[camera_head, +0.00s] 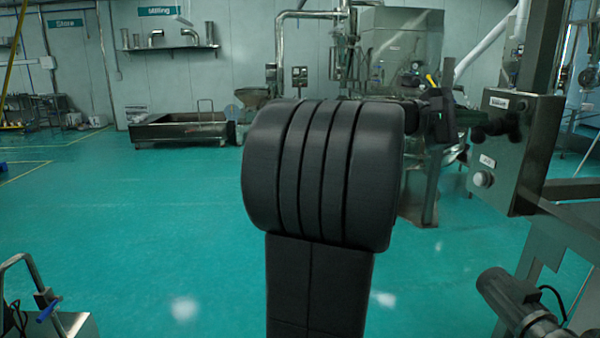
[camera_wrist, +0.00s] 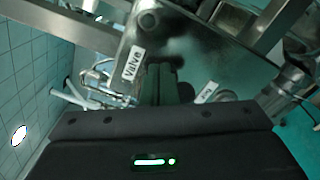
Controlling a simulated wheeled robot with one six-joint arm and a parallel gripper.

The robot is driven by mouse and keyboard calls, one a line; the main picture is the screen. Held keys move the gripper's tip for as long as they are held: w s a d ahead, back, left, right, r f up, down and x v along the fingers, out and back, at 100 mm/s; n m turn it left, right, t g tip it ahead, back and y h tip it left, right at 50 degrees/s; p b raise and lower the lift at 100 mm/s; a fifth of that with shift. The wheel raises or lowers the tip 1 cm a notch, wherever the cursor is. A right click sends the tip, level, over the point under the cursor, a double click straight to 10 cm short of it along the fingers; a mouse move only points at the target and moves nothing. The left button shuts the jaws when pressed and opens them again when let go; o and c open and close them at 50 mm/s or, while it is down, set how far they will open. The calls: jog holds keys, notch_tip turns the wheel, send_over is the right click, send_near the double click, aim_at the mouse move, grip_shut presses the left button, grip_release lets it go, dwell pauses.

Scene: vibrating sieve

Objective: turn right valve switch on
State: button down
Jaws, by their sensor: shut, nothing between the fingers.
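A grey metal control box (camera_head: 512,150) stands at the right in the head view; its face carries two white labels and a round silver knob (camera_head: 483,179). In the wrist view the box face (camera_wrist: 215,60) fills the upper middle, with a label reading "Valve" (camera_wrist: 133,62) left of my fingers and a second, hard-to-read label (camera_wrist: 207,92) to the right. A round knob (camera_wrist: 147,20) shows near the top. My gripper (camera_wrist: 161,72) is shut and empty, in front of the panel; it is partly visible in the head view (camera_head: 445,115). Contact cannot be told. Dark blurred shapes on the panel are unclear.
A metal frame post (camera_head: 542,60) stands beside the box, and a dark cylindrical motor (camera_head: 518,305) sits below it. Metal machinery (camera_head: 395,55) stands behind my arm. A trolley handle (camera_head: 25,265) is at the lower left. The green floor (camera_head: 150,220) at left is open.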

jog(key=shift+s+f+b, duration=0.2)
jog(key=shift+f+b, duration=0.3)
jog(key=shift+b, duration=0.1)
jog(key=shift+s+f+b, duration=0.15)
jog(key=shift+f+b, duration=0.3)
jog(key=shift+b, duration=0.1)
jog(key=shift+s, duration=0.1)
jog(key=shift+s, duration=0.3)
send_near(478, 135)
jog(key=s+r, duration=0.1)
jog(key=s+d+b, duration=0.1)
jog(key=shift+s+d+r, duration=0.35)
jog(key=shift+r, duration=0.05)
jog(key=shift+d+f+m+p, duration=0.15)
jog(key=shift+d+m+p, duration=0.8)
jog(key=shift+m, duration=1.05)
jog(key=shift+d+f+m+p, duration=0.15)
jog(key=shift+d+m+p, duration=0.8)
jog(key=shift+m, duration=1.05)
jog(key=shift+d+f+m+p, duration=0.2)
jog(key=shift+d+m+p, duration=0.75)
jog(key=shift+m, duration=1.05)
